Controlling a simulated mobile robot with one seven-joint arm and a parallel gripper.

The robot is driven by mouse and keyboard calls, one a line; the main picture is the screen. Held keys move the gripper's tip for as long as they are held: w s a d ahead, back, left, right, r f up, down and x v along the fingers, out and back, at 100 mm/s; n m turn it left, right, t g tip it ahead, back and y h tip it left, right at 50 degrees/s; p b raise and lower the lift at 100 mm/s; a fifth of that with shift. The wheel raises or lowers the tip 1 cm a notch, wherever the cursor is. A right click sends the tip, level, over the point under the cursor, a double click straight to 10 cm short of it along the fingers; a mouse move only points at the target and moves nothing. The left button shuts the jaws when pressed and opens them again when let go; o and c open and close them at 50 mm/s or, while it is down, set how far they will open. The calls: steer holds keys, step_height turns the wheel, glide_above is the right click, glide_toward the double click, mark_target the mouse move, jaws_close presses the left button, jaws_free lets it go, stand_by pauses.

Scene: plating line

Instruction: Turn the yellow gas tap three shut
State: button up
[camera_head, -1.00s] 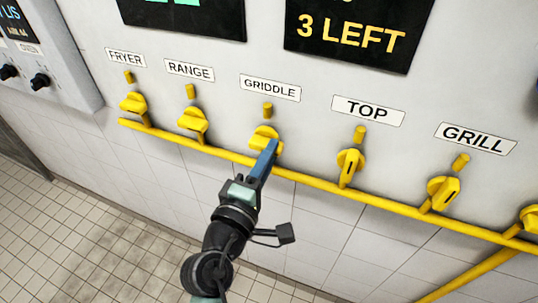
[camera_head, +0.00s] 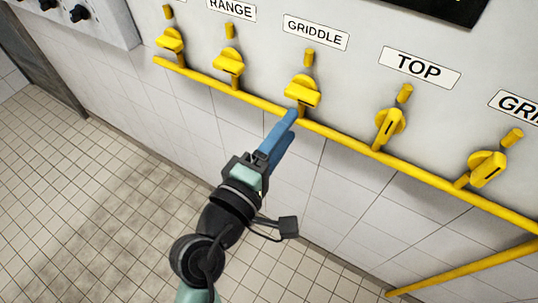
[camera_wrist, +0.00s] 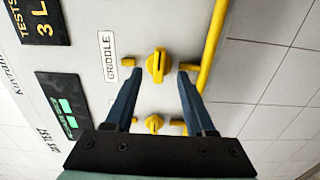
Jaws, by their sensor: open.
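The third yellow gas tap (camera_head: 302,93), under the GRIDDLE label, is mounted on the pale wall panel. Its handle lies crosswise to its short pipe stub. In the wrist view the same tap (camera_wrist: 158,65) appears straight ahead, between the fingers, its handle across the pipe line. My gripper (camera_head: 289,125) has blue fingers and is just below and in front of the tap, apart from it. In the wrist view my gripper (camera_wrist: 159,76) is open and empty, with a finger on either side of the tap.
The RANGE tap (camera_head: 229,66) is to the left. The TOP tap (camera_head: 389,127), its handle along its pipe, and another tap (camera_head: 487,169) are to the right. A yellow pipe (camera_head: 350,142) runs below the taps. The tiled floor (camera_head: 90,190) is clear.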

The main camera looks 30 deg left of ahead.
steer(key=s+b, duration=0.1)
steer(key=s, duration=0.5)
steer(key=shift+a, duration=0.1)
